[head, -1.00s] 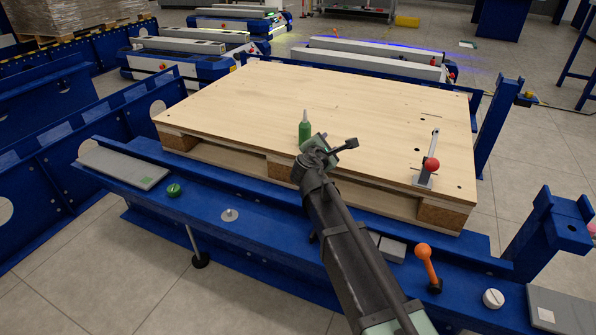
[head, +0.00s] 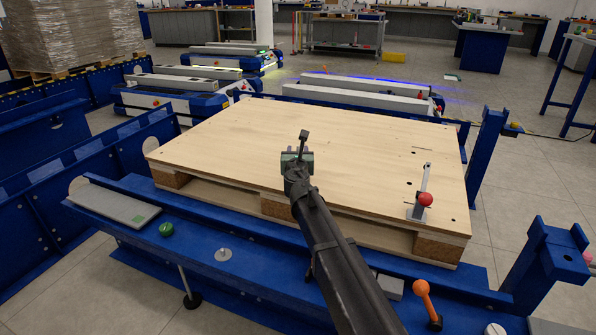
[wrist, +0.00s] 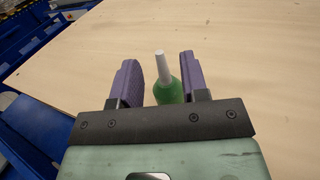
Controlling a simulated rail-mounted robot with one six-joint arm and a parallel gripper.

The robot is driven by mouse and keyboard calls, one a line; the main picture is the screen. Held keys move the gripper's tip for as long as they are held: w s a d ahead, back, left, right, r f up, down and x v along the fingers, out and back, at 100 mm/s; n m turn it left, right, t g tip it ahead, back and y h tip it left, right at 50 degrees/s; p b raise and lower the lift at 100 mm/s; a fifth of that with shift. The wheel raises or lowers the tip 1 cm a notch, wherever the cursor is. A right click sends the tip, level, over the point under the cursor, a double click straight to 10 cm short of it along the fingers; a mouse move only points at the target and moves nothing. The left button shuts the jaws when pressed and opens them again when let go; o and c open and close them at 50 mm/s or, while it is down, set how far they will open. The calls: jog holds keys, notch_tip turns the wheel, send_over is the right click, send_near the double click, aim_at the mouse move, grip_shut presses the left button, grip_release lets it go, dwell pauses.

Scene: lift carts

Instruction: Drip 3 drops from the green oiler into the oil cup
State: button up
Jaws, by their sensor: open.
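The green oiler (wrist: 168,93), a green bottle with a white nozzle, stands upright on the wooden board. In the wrist view it shows between the two purple fingers of my gripper (wrist: 157,72), nearer the right finger; the palm bar hides its lower part. My gripper is open. I cannot tell whether a finger touches the bottle. In the head view my gripper (head: 297,160) is over the middle of the board and hides the oiler. A small metal disc with a nub (head: 223,254) sits on the blue front beam; I cannot tell whether it is the oil cup.
The wooden board (head: 240,140) lies on a pallet, with a red-balled lever (head: 422,198) at its right. On the blue beam are a grey plate (head: 112,204), a green knob (head: 166,229) and an orange handle (head: 425,300). The board's left side is clear.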

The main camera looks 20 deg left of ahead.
aim_at(298, 148)
jog(key=x, duration=0.3)
jog(key=shift+w, duration=0.15)
grip_shut()
notch_tip(298, 148, up, 20)
jog(key=p, duration=2)
jog(key=shift+f, duration=0.1)
